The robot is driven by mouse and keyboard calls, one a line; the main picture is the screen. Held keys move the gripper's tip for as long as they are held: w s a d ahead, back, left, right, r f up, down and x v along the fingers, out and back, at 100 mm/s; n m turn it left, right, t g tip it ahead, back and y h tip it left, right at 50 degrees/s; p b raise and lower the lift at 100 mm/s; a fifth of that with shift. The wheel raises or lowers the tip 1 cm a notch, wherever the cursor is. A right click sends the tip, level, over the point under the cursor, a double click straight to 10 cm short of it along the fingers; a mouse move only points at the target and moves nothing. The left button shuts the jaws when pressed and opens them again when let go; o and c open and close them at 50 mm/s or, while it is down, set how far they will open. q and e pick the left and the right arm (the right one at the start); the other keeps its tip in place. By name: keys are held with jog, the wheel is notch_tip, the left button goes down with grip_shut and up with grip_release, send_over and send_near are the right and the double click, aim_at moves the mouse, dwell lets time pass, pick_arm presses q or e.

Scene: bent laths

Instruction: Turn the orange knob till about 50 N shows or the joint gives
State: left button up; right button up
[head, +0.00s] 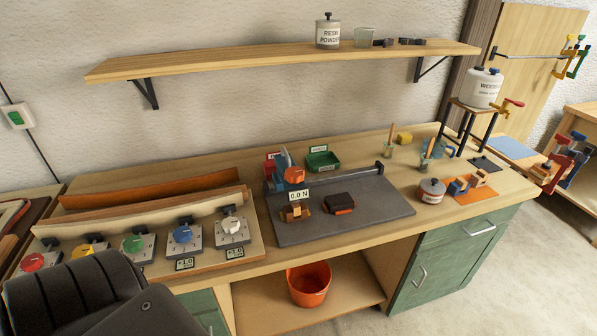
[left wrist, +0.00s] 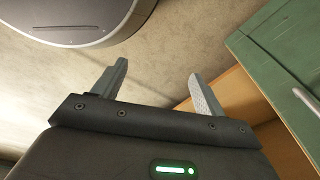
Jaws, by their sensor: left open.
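The orange knob (head: 294,175) sits on the blue-grey upright of a small test rig at the back left of a dark grey plate (head: 345,222). A display (head: 299,195) just below the knob reads 0.0 N. A wooden piece (head: 295,212) lies on the plate in front of the display; I cannot tell whether it is the joint. My left gripper (left wrist: 155,85) is open and empty in the left wrist view, over the floor beside the green cabinet. A dark part of my arm covers the lower left of the head view. My right gripper is not in view.
A dark block with orange-red (head: 339,204) lies on the plate. A row of coloured knobs, including a white one (head: 232,226), stands at the left under curved laths. A green tray (head: 323,160) is behind the plate. An orange bucket (head: 309,284) stands below the bench.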

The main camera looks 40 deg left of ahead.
aim_at(292, 174)
pick_arm(q)
jog(key=w+r+t+p, duration=0.1)
jog(key=w+r, duration=0.3)
jog(key=r, duration=0.7)
jog(key=w+r+t, duration=0.1)
jog(key=w+r, duration=0.3)
jog(key=r, duration=0.6)
jog(key=w+r+t+p, duration=0.1)
jog(key=w+r, duration=0.3)
jog(key=r, duration=0.7)
jog(key=w+a+r+n+t+y, duration=0.2)
jog(key=w+a+r+t, duration=0.6)
jog(key=w+r, duration=0.4)
jog(key=w+a+r+n+t+y, duration=0.15)
jog(key=w+a+r+t, duration=0.35)
jog(key=w+a+r, duration=0.65)
jog(key=shift+n, duration=0.45)
jog(key=w+p, duration=0.1)
jog(key=w, duration=0.1)
jog(key=w+r, duration=0.1)
jog(key=w, duration=0.2)
jog(key=w+r+p, duration=0.1)
jog(key=w, duration=0.1)
jog(key=shift+w+a+p, duration=0.2)
jog(key=shift+w+p, duration=0.1)
jog(key=shift+w+a+f, duration=0.1)
jog(key=shift+w+f, duration=0.05)
jog(key=shift+w, duration=0.4)
jog(key=c, duration=1)
jog(key=shift+o, duration=0.2)
